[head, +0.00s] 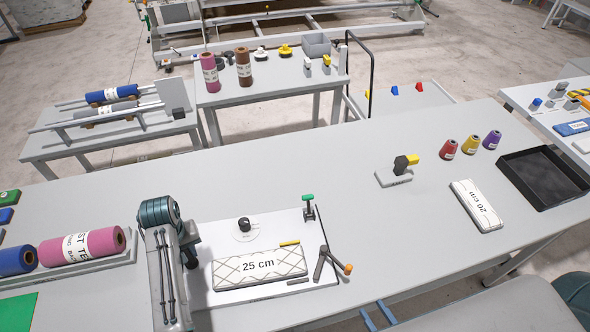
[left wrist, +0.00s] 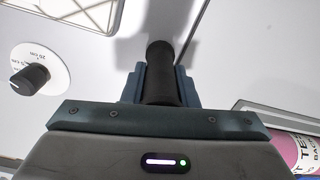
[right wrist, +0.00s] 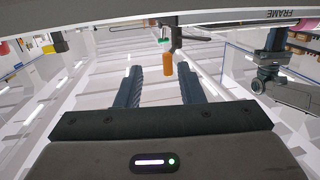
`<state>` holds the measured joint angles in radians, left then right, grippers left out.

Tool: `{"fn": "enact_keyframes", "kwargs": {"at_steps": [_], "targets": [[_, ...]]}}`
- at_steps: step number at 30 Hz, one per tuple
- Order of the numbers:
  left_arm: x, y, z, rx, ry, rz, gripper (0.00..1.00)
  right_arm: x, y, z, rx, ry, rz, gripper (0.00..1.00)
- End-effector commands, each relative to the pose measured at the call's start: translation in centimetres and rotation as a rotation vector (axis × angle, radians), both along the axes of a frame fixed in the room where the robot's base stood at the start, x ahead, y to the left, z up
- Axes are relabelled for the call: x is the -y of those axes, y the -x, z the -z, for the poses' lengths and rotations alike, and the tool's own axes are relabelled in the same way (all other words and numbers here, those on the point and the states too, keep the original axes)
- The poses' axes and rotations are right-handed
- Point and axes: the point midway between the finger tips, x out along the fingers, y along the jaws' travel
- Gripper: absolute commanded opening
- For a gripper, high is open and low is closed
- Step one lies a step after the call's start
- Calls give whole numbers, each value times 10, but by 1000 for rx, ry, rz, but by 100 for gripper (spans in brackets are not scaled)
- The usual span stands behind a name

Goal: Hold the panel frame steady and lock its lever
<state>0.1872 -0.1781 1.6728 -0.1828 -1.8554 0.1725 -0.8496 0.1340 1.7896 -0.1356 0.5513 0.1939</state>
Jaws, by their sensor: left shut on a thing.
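The white panel frame (head: 228,285) lies on the long grey table and carries a quilted panel (head: 258,267) marked 25 cm. A round dial (head: 244,226) and a green-topped post (head: 308,207) are on it. The lever (head: 322,262), with an orange grip (right wrist: 168,64), is at its right front edge. My left gripper (head: 191,254) is shut on a black upright handle (left wrist: 160,72) at the frame's left side. My right gripper (right wrist: 163,78) is open and empty in the right wrist view. The orange grip shows beyond its fingers, seemingly apart. The head view does not show this gripper.
Pink (head: 82,247) and blue rolls lie left of my left arm. A small stand with a yellow-ended switch (head: 396,175), a 20 cm panel (head: 477,205), thread cones and a black tray (head: 543,178) are on the right. The table's middle is mostly clear.

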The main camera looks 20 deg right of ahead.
Motion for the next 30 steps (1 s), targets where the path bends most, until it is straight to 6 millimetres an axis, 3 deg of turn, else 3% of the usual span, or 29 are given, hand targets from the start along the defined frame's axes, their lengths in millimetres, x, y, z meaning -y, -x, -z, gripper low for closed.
{"fn": "enact_keyframes", "kwargs": {"at_steps": [3,7,11,21,30], "targets": [[1,5,6,-16,2,2,0,-5,1,-29,65,-15,-18,35],[1,5,6,-17,2,2,0,-9,-3,-41,94,-20,-26,35],[1,5,6,-17,2,2,0,-11,-19,-42,99,-22,-26,35],[1,5,6,-18,1,2,0,-24,-85,-41,97,-20,-24,35],[1,5,6,-19,2,2,0,-30,-115,-41,92,-21,-24,35]]}}
